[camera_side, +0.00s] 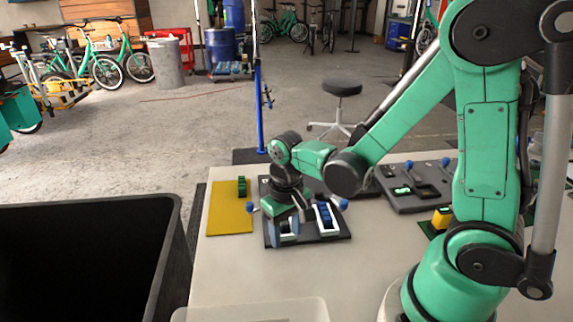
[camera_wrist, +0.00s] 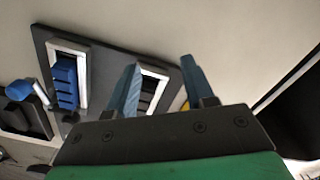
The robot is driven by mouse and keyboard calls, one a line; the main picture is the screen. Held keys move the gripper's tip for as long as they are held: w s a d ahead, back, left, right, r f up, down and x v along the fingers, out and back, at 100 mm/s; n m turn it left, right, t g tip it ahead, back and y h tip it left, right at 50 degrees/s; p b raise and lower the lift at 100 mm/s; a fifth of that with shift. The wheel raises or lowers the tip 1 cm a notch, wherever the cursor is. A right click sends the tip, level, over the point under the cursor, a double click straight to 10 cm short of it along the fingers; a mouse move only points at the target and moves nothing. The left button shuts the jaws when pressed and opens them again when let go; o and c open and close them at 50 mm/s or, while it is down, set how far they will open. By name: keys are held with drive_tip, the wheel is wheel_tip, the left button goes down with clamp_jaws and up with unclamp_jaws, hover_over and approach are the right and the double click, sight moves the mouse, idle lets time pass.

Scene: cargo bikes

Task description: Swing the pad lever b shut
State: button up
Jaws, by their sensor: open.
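A dark plate (camera_side: 325,236) on the table bears two white-framed holders. One holder (camera_side: 327,217) has blue pads in it, and the other (camera_side: 290,228) is partly behind my gripper. Blue ball knobs show at the right (camera_side: 342,204) and left (camera_side: 252,208) of the plate. No letters are readable, so I cannot tell which is pad lever b. My gripper (camera_side: 284,232) is open and low over the plate's left side. In the wrist view, my gripper's blue fingers (camera_wrist: 162,85) straddle the picture of one white frame (camera_wrist: 155,72); contact is unclear. The blue pads (camera_wrist: 64,82) lie left of them.
A yellow mat (camera_side: 228,222) with a green block (camera_side: 241,186) lies left of the plate. A second dark board (camera_side: 410,203) with knobs lies behind right. A large black bin (camera_side: 172,225) stands at the left. The table's front left is clear beside a translucent tray (camera_side: 255,312).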

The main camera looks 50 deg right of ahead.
wheel_tip(320, 180, up, 8)
drive_tip(key=shift+f, duration=0.25)
idle(0.6)
drive_tip(key=r+n+t, duration=0.1)
drive_tip(key=t, duration=0.1)
drive_tip(key=r+n+t, duration=0.1)
drive_tip(key=t, duration=0.1)
drive_tip(key=r+n+t, duration=0.1)
drive_tip(key=t, duration=0.2)
drive_tip(key=shift+s+a+r, duration=0.15)
drive_tip(key=shift+a+r, duration=0.1)
idle(0.8)
